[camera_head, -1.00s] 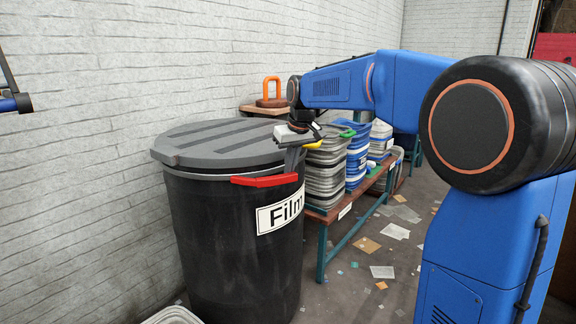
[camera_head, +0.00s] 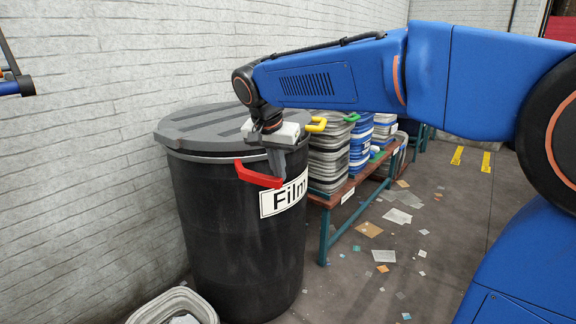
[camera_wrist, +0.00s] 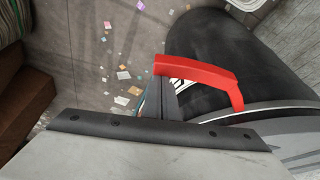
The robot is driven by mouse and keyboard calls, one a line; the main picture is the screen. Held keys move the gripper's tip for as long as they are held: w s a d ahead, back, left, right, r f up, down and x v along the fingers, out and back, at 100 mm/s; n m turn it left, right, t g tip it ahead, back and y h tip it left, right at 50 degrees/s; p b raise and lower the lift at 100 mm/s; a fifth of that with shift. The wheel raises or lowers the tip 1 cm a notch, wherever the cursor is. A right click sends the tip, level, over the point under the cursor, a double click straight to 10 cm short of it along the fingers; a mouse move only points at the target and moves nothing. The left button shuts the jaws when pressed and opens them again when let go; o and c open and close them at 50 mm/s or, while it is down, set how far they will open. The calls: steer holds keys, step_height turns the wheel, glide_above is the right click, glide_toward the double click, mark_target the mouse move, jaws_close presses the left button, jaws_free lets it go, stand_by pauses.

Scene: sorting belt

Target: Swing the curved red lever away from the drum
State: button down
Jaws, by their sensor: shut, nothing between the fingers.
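The curved red lever (camera_head: 258,177) sits on the upper front of the black drum (camera_head: 225,240), just below the grey lid (camera_head: 195,128). Its left end is at the rim, and its right end stands out from the drum wall. In the wrist view the lever (camera_wrist: 200,74) bends out from the rim, with a gap between its free end and the drum. My gripper (camera_head: 277,175) is shut and empty, pointing down at the lever's free end. In the wrist view my gripper's fingers (camera_wrist: 160,100) are close beside that end; I cannot tell whether they touch.
The drum bears a "Film" label (camera_head: 284,195). A bench (camera_head: 335,200) with stacked grey and blue crates stands right behind it. A grey basket (camera_head: 172,306) lies on the floor in front. A white brick wall is at left. Scraps litter the otherwise open floor at right.

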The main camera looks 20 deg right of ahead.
steer(key=s+a+m+g+h, duration=0.1)
steer(key=a+m, duration=0.5)
steer(key=a, duration=0.6)
steer(key=shift+s+m+g, duration=0.3)
steer(key=shift+s+g, duration=0.2)
steer(key=shift+s, duration=0.35)
steer(key=shift+a, duration=0.1)
steer(key=shift+r, duration=0.1)
